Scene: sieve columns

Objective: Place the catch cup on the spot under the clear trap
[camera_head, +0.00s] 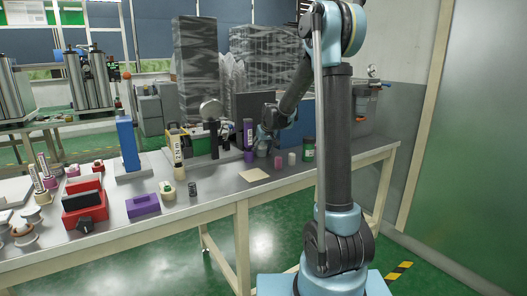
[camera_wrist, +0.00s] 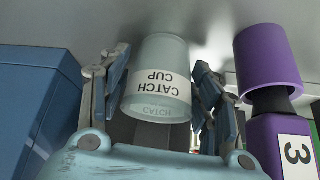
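The catch cup (camera_wrist: 163,55) is pale, translucent and blue-green, with a white CATCH CUP label that reads upside down in the wrist view. It sits between the two fingers of my gripper (camera_wrist: 162,85), which lie close along its sides; whether they press on it is unclear. In the head view my gripper (camera_head: 264,142) is low over the far part of the bench, beside the purple column marked 3 (camera_head: 248,134). That column also shows at right in the wrist view (camera_wrist: 270,65). I cannot make out the clear trap or its spot for certain.
A pink piece (camera_head: 278,162), a white piece (camera_head: 292,158) and a green jar (camera_head: 308,149) stand right of my gripper. A blue box (camera_wrist: 35,100) is close at left in the wrist view.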

